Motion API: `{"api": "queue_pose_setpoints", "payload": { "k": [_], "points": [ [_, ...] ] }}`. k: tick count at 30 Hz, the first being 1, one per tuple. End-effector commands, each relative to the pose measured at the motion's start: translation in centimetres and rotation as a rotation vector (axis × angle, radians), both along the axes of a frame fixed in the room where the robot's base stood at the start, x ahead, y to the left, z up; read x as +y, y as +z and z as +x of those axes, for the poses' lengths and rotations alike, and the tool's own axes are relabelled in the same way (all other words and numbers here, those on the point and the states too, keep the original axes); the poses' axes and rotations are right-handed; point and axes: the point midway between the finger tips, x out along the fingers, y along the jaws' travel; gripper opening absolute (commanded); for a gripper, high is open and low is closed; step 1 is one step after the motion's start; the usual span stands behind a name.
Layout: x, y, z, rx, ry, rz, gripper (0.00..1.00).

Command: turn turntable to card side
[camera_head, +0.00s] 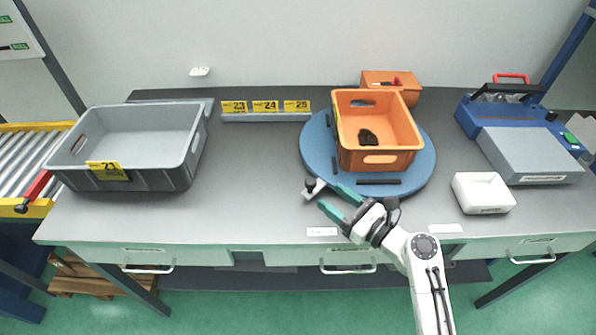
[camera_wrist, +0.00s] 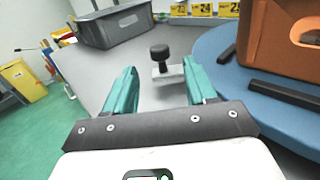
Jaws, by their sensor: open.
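The blue round turntable (camera_head: 313,150) lies on the grey workbench and also shows at the right of the wrist view (camera_wrist: 221,50). An orange crate (camera_head: 381,133) stands on it with a few dark parts inside; its side shows in the wrist view (camera_wrist: 270,40). A small light bracket with a black knob (camera_head: 313,187) sits at the turntable's front left edge. In the wrist view the black knob (camera_wrist: 160,52) appears ahead, between my fingers. My gripper (camera_head: 334,203) has teal fingers, open and empty, just short of the knob. No card is identifiable.
A grey crate (camera_head: 190,175) marked 21 stands on the left. Number plates 23, 24 and 25 (camera_head: 265,107) stand at the back. A second orange bin (camera_head: 408,95) is behind the turntable. A white tray (camera_head: 483,208) and a blue-grey machine (camera_head: 528,155) are on the right.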

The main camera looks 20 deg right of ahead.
Motion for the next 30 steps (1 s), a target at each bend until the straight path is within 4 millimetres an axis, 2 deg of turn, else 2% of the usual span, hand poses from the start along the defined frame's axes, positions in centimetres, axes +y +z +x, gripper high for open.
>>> {"api": "queue_pose_setpoints", "payload": {
  "k": [9, 15, 21, 30],
  "points": [
    [2.6, 0.2, 5.0, -0.002, 0.004, -0.004, 0.56],
    [3.9, 0.1, 7.6, 0.0, 0.002, -0.003, 0.56],
    [4.5, 0.1, 8.7, -0.001, 0.002, -0.004, 0.56],
    [4.6, 0.0, 8.8, -0.001, 0.001, -0.004, 0.55]
  ]
}}
